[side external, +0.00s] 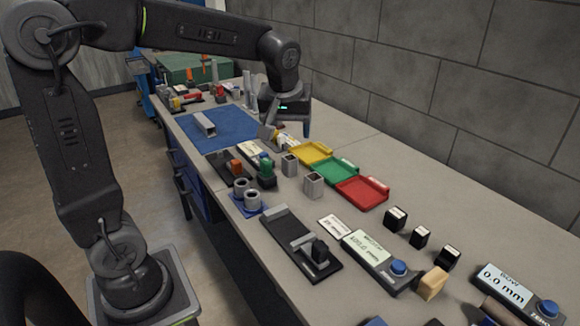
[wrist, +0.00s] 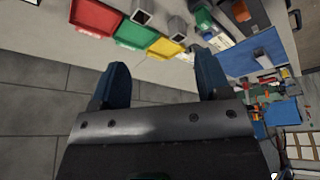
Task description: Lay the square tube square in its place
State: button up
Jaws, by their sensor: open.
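A grey hollow square tube (side external: 204,124) lies on the blue mat (side external: 232,137), its open end toward the side camera. In the wrist view a small grey piece that looks like the tube (wrist: 263,59) lies on the blue mat (wrist: 240,62), well to the right of my fingers. My gripper (side external: 288,132) is above the bench to the right of the mat, apart from the tube. In the wrist view my gripper (wrist: 160,63) has its two blue fingers wide apart with nothing between them. I cannot tell which spot is the tube's place.
Yellow (side external: 310,152), green (side external: 335,169) and red (side external: 362,191) trays line the wall side. Two short upright square sleeves (side external: 313,185), a blue block with round cups (side external: 250,199) and a black fixture (side external: 300,248) stand nearer. A grey block wall (side external: 440,90) bounds the bench.

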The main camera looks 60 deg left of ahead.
jog(key=w+a+f+n+g, duration=0.1)
jog(key=w+a+f+n, duration=0.25)
jog(key=w+a, duration=0.2)
jog(key=n+g+y, duration=0.2)
jog(key=n, duration=0.3)
send_near(289, 162)
jog(key=x, duration=0.4)
jog(key=w+a+x, duration=0.1)
jog(key=x, duration=0.7)
jog(key=shift+w+a+f, duration=0.1)
jog(key=shift+w+a, duration=0.25)
jog(key=shift+a, duration=0.05)
jog(key=shift+c, duration=0.3)
jog(key=c, duration=1.1)
jog(key=shift+r, duration=0.2)
